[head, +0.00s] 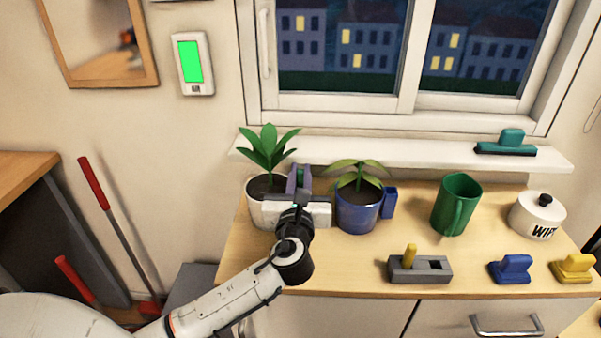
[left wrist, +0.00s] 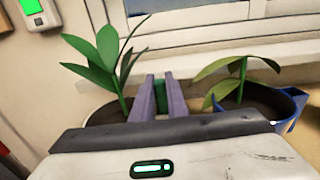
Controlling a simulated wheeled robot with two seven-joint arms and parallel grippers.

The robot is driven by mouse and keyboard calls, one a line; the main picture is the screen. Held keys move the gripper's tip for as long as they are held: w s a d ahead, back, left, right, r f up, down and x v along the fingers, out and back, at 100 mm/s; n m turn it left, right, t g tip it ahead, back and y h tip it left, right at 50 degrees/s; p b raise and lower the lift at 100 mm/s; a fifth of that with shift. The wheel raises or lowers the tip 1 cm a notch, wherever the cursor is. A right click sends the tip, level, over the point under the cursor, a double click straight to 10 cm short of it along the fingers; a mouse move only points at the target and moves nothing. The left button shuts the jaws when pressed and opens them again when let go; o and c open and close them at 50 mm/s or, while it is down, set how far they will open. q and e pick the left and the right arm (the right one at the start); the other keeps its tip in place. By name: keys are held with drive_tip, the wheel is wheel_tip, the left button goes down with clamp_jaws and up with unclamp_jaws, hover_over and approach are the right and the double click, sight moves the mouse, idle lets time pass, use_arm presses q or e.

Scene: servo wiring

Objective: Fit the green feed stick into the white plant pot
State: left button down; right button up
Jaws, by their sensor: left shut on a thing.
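The white plant pot (head: 256,210) stands at the left end of the counter, with dark soil and a leafy green plant. It is partly hidden by my gripper, and its soil and plant (left wrist: 105,65) show at the left of the left wrist view. My left gripper (head: 299,178) has purple fingers and is over the right side of this pot, beside the blue pot. It is shut on the green feed stick (left wrist: 160,97), a green piece between the fingers. The stick's lower end is hidden, so I cannot tell whether it touches the soil. My right gripper is not in view.
A blue pot (head: 358,215) with a drooping plant stands close to the right. A grey holder (head: 420,270) with a yellow stick (head: 410,255), a green mug (head: 457,205) and a white lidded jar (head: 537,216) are farther right. The window sill (head: 400,151) runs behind.

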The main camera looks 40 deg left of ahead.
use_arm(q)
drive_tip(key=c, duration=1.7)
unclamp_jaws()
drive_tip(key=shift+o, duration=0.2)
drive_tip(key=shift+s, duration=0.1)
drive_tip(key=v, duration=1)
drive_tip(key=shift+s, duration=0.1)
